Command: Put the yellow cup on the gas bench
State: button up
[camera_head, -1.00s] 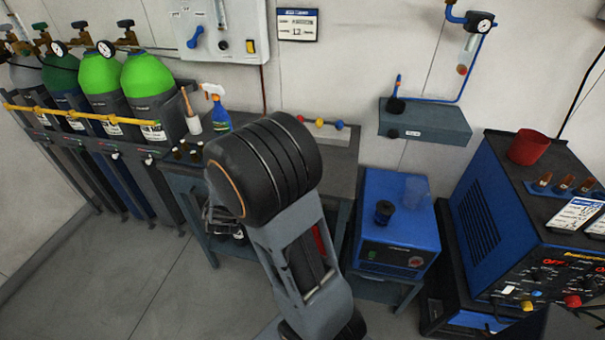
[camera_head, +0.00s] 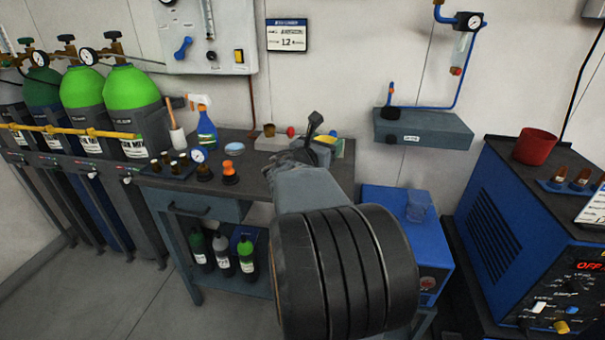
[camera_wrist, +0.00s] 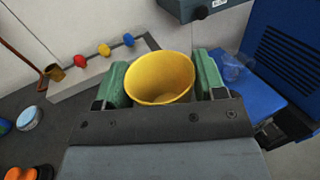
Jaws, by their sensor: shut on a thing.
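The yellow cup (camera_wrist: 160,78) is upright between the two green-padded fingers of my gripper (camera_wrist: 162,88) in the wrist view. The fingers are shut on its sides, and its open rim faces the camera. In the head view, only a bit of the cup (camera_head: 336,145) shows behind my gripper (camera_head: 316,147). The gas bench (camera_head: 248,187) has a dark top, a drawer and a lower shelf. The gripper and cup appear over its right part; I cannot tell their height above it. The bench top (camera_wrist: 72,112) also shows at left in the wrist view.
A pale rack (camera_wrist: 92,84) with red, yellow and blue knobs lies along the bench's back. A spray bottle (camera_head: 206,128), an orange-topped item (camera_head: 230,173) and a lidded dish (camera_head: 234,149) stand to the left. A clear cup (camera_head: 418,206) stands on the blue unit (camera_head: 440,240) at right.

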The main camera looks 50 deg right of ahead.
jog(key=w+d+f, duration=0.1)
jog(key=w+f, duration=0.2)
jog(key=w+d+f, duration=0.2)
jog(key=w+f, duration=0.1)
jog(key=w, duration=0.1)
jog(key=w+d+f+b, duration=0.1)
jog(key=w+d+f, duration=0.1)
jog(key=w+f, duration=0.1)
jog(key=shift+w+d+f, duration=0.15)
jog(key=shift+w+f, duration=0.15)
jog(key=shift+w, duration=0.3)
jog(key=shift+f+b, duration=0.35)
jog(key=shift+f, duration=0.95)
jog(key=shift+f, duration=0.15)
jog(key=shift+f, duration=0.15)
jog(key=o, duration=1)
